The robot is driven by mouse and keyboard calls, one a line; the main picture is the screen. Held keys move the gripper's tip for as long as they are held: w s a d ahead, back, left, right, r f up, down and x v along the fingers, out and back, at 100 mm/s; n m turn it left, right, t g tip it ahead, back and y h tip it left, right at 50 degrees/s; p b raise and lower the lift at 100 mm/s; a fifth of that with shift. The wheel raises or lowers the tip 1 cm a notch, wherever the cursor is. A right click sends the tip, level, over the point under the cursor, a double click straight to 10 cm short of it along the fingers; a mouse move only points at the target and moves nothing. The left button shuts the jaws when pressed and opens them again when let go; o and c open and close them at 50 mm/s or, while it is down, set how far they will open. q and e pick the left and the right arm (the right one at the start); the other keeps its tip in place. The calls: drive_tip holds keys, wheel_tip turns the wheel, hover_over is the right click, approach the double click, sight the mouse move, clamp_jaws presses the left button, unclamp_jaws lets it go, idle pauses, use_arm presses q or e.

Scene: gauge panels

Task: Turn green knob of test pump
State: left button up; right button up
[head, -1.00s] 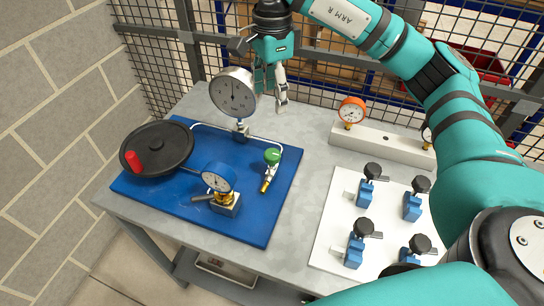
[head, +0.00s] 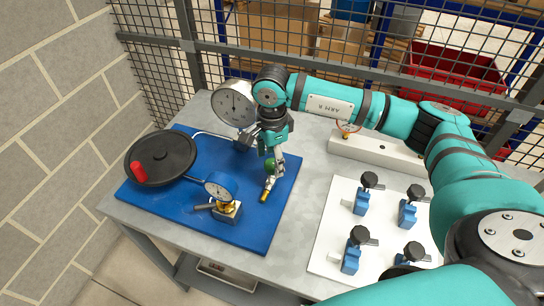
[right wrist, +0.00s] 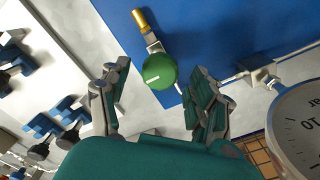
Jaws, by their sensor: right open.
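The test pump sits on a blue base plate (head: 240,229) on the grey table. Its green knob (head: 270,166) is partly hidden behind my right gripper in the head view. In the right wrist view the green knob (right wrist: 155,72) shows clearly with a white mark on top and a brass fitting (right wrist: 140,20) beyond it. My right gripper (head: 274,163) is open, its fingers apart on either side of the line to the knob. I cannot tell whether a finger touches it. The pump also has a black handwheel (head: 165,155) with a red grip. My left gripper is not in view.
A large white gauge (head: 234,104) stands close beside my right gripper. A white panel (head: 330,225) with several blue valves is at right. A mesh fence (head: 220,48) runs behind the table.

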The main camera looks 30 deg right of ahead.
drive_tip(key=shift+f, duration=0.45)
drive_tip(key=c, duration=1.2)
drive_tip(key=shift+f+n+b, duration=0.15)
drive_tip(key=shift+n+b, duration=0.15)
drive_tip(key=shift+b, duration=0.35)
drive_tip(key=n+b, duration=0.3)
drive_tip(key=b, duration=0.2)
drive_tip(key=shift+f, duration=0.1)
drive_tip(key=shift+r+n+b, duration=0.25)
drive_tip(key=shift+n+b, duration=1.25)
drive_tip(key=shift+b, duration=0.05)
drive_tip(key=shift+r, duration=0.1)
drive_tip(key=o, duration=1.2)
